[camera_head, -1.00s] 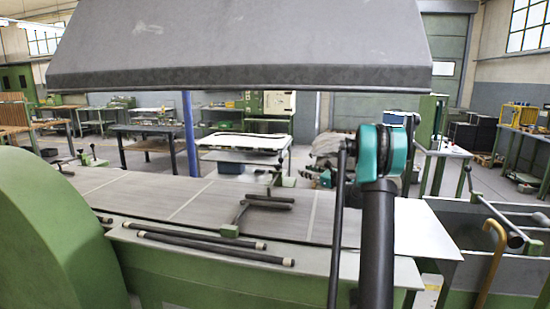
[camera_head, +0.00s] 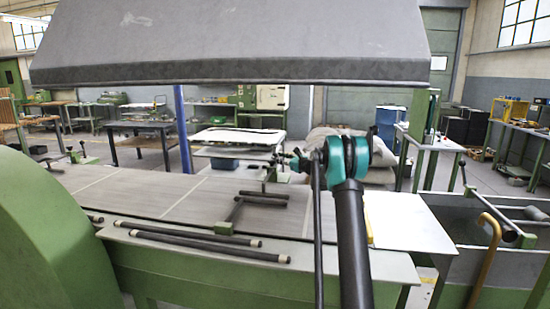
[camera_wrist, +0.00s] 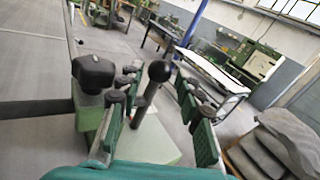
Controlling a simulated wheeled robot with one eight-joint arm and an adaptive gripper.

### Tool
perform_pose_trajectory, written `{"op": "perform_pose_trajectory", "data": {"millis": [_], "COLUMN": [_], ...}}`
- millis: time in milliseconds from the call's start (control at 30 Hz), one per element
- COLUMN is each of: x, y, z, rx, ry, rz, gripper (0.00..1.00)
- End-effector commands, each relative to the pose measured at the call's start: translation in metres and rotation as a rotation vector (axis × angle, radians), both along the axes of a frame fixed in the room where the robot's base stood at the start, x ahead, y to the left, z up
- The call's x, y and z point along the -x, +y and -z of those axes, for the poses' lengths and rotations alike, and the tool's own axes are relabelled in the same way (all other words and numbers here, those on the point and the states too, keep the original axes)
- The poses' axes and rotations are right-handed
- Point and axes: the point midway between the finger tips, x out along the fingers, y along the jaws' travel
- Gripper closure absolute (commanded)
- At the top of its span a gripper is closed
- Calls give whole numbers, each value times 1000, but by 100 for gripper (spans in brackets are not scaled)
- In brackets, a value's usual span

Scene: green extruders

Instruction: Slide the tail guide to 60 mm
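In the wrist view, a black ball knob (camera_wrist: 159,71) on a dark stem stands between my gripper's green fingers. A pale green block (camera_wrist: 150,140) lies below it. My gripper (camera_wrist: 160,105) has its fingers apart on either side of the stem; contact cannot be told. A black rounded cap (camera_wrist: 93,72) on a green post stands just outside the left finger. I cannot tell for sure which part is the tail guide, and no scale is readable. In the head view, my gripper is mostly hidden behind my teal wrist joint, beyond the grey table (camera_head: 150,200).
A bracket with two dark bars (camera_head: 262,198) lies on the table. Two dark rods (camera_head: 210,243) lie along its near edge. A grey hood (camera_head: 230,45) hangs above. A trough with a yellow handle (camera_head: 488,260) stands at the right.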

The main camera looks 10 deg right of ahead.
Motion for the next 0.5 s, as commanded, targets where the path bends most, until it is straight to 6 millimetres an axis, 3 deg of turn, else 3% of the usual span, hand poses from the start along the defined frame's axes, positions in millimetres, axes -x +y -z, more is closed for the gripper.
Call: {"op": "perform_pose_trajectory", "data": {"millis": [200, 500], "x": [-21, -27], "y": [17, 21], "z": [0, 0], "rx": [0, 0], "ry": [0, 0], "rz": [-1, 0], "gripper": [65, 65]}}
